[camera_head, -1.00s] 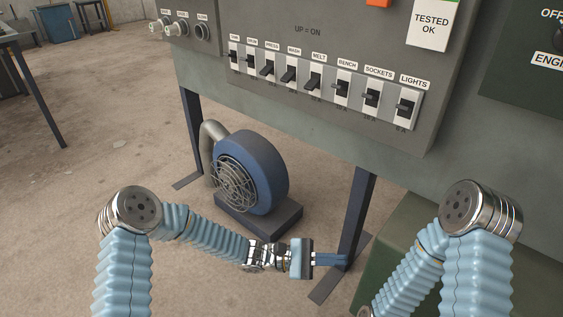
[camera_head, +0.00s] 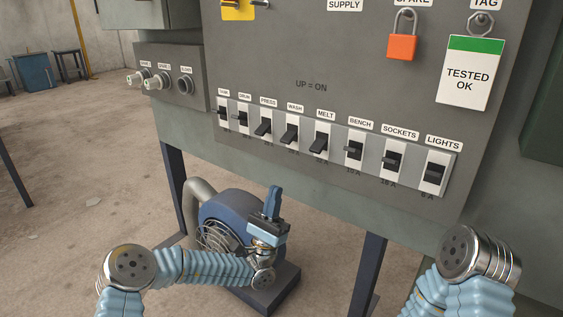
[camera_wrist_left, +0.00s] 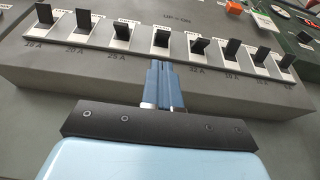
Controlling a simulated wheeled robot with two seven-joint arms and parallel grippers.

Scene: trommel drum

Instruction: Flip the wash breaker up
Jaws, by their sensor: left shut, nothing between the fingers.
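The wash breaker (camera_head: 290,133) is a black lever on a white plate, fourth from the left in the row under the "UP = ON" text. Its lever slants down to the lower left, like its two neighbours. My right gripper is out of view.
An orange padlock (camera_head: 402,46) and a "TESTED OK" tag (camera_head: 468,75) hang above right. A blue blower (camera_head: 236,208) stands on the floor below the panel.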

